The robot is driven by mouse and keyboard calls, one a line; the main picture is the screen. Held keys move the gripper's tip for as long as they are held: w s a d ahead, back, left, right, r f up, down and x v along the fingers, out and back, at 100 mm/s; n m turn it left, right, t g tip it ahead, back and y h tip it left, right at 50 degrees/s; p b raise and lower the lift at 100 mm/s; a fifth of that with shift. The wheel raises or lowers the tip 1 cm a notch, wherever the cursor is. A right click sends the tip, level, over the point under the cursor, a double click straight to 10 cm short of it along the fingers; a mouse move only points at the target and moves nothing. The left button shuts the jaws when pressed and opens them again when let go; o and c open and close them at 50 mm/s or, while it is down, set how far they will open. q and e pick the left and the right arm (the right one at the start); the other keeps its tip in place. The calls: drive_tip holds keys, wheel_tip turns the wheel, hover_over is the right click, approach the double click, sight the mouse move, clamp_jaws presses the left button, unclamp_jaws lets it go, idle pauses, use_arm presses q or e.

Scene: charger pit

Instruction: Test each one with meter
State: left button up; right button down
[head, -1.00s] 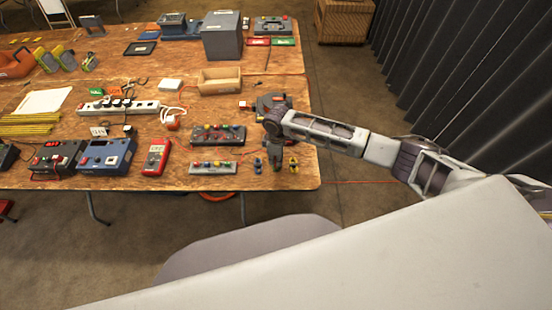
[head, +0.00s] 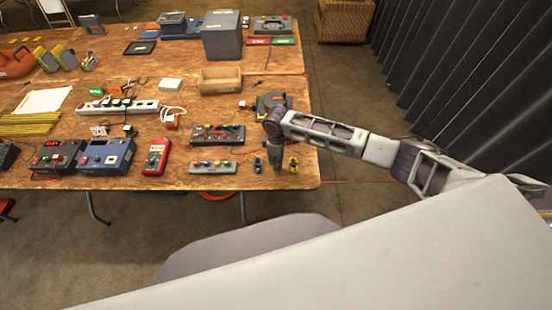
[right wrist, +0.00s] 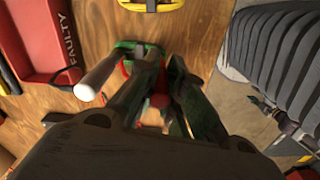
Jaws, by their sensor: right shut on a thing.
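My right gripper (head: 277,170) points down over the table's right front corner. In the right wrist view its fingers (right wrist: 166,88) are shut on a small red thing (right wrist: 159,101), mostly hidden between them, so I cannot tell what it is. A red handheld meter (head: 156,157) lies left of it. Nearer is a grey box with coloured knobs (head: 213,168), and behind that a similar dark box (head: 218,134). Small dark-blue (head: 258,165) and yellow-black (head: 293,164) pieces stand on either side of the gripper. My left gripper is not in view.
Blue (head: 107,155) and dark (head: 57,157) instrument boxes stand at front left. Dark curtains hang at right.

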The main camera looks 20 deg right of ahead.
drive_tip(key=c, duration=1.5)
unclamp_jaws()
drive_tip(key=shift+o, duration=0.2)
drive_tip(key=o, duration=0.3)
drive_tip(key=shift+o, duration=0.2)
drive_tip(key=shift+r+p, duration=1.35)
drive_tip(key=shift+p, duration=0.2)
drive_tip(key=shift+r+p, duration=0.55)
drive_tip(key=shift+r, duration=1.85)
